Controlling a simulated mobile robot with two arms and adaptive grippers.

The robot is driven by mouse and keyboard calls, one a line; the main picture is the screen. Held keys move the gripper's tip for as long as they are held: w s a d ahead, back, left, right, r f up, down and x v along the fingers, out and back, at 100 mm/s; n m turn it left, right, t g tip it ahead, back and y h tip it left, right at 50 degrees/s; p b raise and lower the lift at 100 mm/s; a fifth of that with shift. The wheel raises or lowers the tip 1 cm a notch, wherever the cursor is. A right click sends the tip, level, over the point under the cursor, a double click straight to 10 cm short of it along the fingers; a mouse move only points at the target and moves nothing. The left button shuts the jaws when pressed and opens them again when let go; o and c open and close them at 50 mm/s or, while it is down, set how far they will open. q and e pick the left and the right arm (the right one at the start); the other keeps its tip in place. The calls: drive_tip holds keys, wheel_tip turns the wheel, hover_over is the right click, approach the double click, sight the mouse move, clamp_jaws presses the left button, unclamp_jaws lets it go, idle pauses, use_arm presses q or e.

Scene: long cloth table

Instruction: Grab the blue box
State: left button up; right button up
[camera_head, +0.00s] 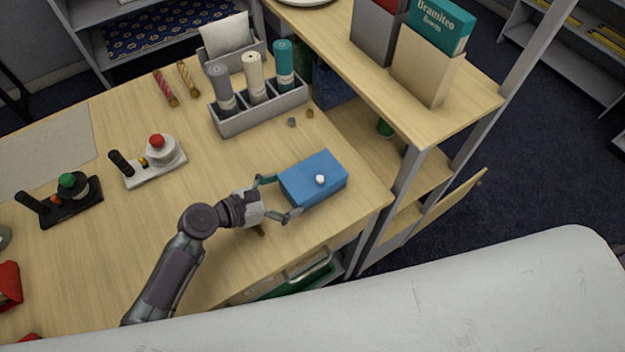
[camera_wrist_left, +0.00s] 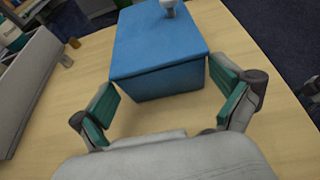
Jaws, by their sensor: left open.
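The blue box (camera_head: 302,184) lies on the wooden table near its right front corner, with a small white knob (camera_head: 320,180) on its top. My left gripper (camera_head: 279,198) is open at the box's left end, one finger towards each side of that end. In the left wrist view the blue box (camera_wrist_left: 160,50) is straight ahead. The teal-padded fingers of the left gripper (camera_wrist_left: 168,108) stand apart at its near end, with bare table between them and the palm. The right gripper is not seen.
A grey holder (camera_head: 262,118) with several rolls stands behind the box. Two small knobs (camera_head: 309,113) lie between them. A wooden shelf unit (camera_head: 440,170) adjoins the table's right edge. Devices with a red button (camera_head: 157,141) and a green button (camera_head: 72,182) stand at left.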

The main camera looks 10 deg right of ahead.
sight(313, 181)
use_arm(q)
drive_tip(key=shift+w+d, duration=0.25)
drive_tip(key=shift+d, duration=0.35)
drive_tip(key=shift+w+d, duration=0.2)
drive_tip(key=shift+d, duration=0.4)
drive_tip(key=shift+d+f, duration=0.2)
drive_tip(key=shift+f, duration=0.05)
drive_tip(key=shift+a, duration=0.1)
drive_tip(key=c, duration=0.9)
